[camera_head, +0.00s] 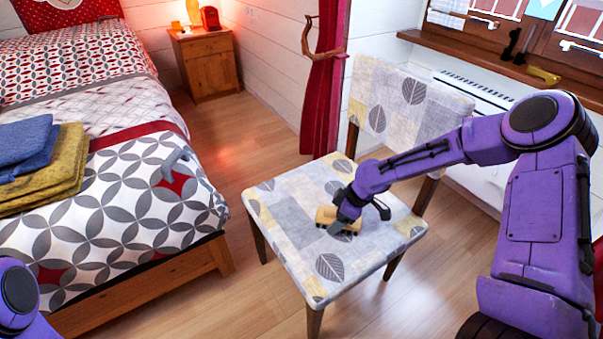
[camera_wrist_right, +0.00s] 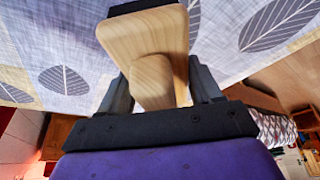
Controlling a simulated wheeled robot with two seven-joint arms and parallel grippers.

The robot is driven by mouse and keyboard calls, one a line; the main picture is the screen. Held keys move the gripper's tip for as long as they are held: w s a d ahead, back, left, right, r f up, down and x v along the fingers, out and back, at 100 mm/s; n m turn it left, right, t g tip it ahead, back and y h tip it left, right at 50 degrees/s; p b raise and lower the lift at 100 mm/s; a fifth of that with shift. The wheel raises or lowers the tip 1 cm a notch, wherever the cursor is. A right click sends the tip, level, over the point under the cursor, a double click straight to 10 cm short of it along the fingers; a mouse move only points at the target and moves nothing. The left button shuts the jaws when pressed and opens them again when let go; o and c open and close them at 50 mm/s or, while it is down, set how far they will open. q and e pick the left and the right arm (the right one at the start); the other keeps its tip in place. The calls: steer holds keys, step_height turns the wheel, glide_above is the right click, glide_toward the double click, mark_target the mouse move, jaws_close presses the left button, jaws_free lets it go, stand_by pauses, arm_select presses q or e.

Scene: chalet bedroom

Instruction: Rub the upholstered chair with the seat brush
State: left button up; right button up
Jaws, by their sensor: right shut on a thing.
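The upholstered chair (camera_head: 290,205) stands in the middle of the head view, with a grey and cream leaf-patterned seat and back. The seat brush (camera_head: 330,215) is a light wooden block with a dark underside, low at the seat, right of its middle. My right gripper (camera_head: 345,220) reaches in from the right over the seat and is shut on the brush. In the right wrist view the fingers hold the wooden knob of the brush (camera_wrist_right: 152,80), with the patterned fabric (camera_wrist_right: 230,45) beyond. Whether the bristles touch the fabric is hidden.
A bed (camera_head: 130,190) with a patterned cover fills the left side, with folded blue and yellow towels (camera_head: 45,165) on it. A nightstand (camera_head: 207,65) stands at the back. A red curtain (camera_head: 325,85) hangs behind the chair. Bare wooden floor separates bed and chair.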

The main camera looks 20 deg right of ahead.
step_height(320, 180, up, 4)
steer(key=p, duration=0.3)
steer(key=shift+d, duration=0.15)
steer(key=shift+w+r+p, duration=0.1)
steer(key=shift+r+p, duration=1.55)
